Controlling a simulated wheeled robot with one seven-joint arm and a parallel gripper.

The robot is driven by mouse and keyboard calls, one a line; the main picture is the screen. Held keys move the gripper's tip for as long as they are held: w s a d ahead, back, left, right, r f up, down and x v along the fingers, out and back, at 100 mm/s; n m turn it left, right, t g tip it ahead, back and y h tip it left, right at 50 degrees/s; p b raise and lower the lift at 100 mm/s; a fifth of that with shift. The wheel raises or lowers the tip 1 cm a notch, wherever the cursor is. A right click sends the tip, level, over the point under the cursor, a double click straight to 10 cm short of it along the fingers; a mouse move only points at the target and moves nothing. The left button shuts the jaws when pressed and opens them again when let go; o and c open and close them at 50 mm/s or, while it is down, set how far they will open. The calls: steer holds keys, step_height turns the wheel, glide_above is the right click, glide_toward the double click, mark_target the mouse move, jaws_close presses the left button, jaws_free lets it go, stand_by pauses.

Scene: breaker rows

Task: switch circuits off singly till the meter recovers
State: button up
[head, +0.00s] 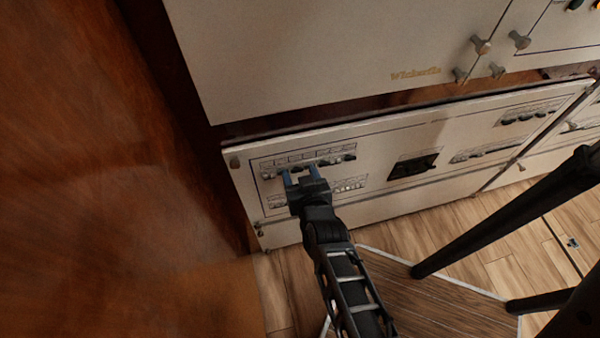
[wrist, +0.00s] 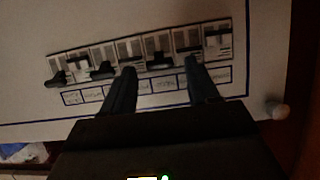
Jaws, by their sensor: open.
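A row of breaker switches (head: 308,160) sits at the upper left of the lower white panel, with a second row (head: 350,185) below it. In the wrist view the near row (wrist: 140,52) has several dark levers above a strip of small labels (wrist: 92,95). The levers do not all sit alike, but I cannot read which are on. My gripper (head: 301,174) is open in front of the upper row. In the wrist view its fingers (wrist: 162,78) straddle part of the row, around one dark lever (wrist: 160,60); contact cannot be told. A dark window (head: 413,165), perhaps the meter, is unreadable.
More breaker rows (head: 487,150) lie right of the window. A white upper cabinet (head: 320,60) with knobs overhangs the panel. A brown wooden wall (head: 90,170) stands close on the left. Dark bars (head: 500,215) cross at right above the wood floor (head: 410,235).

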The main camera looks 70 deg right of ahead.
steer(key=c, duration=1)
steer(key=shift+f, duration=0.1)
steer(key=shift+c, duration=0.2)
steer(key=shift+f+b, duration=0.1)
steer(key=shift+b, duration=0.25)
step_height(320, 180, down, 6)
steer(key=t+h+b, duration=0.7)
steer(key=h+b, duration=0.2)
steer(key=b, duration=2)
steer(key=shift+t+h, duration=0.4)
steer(key=o, duration=1)
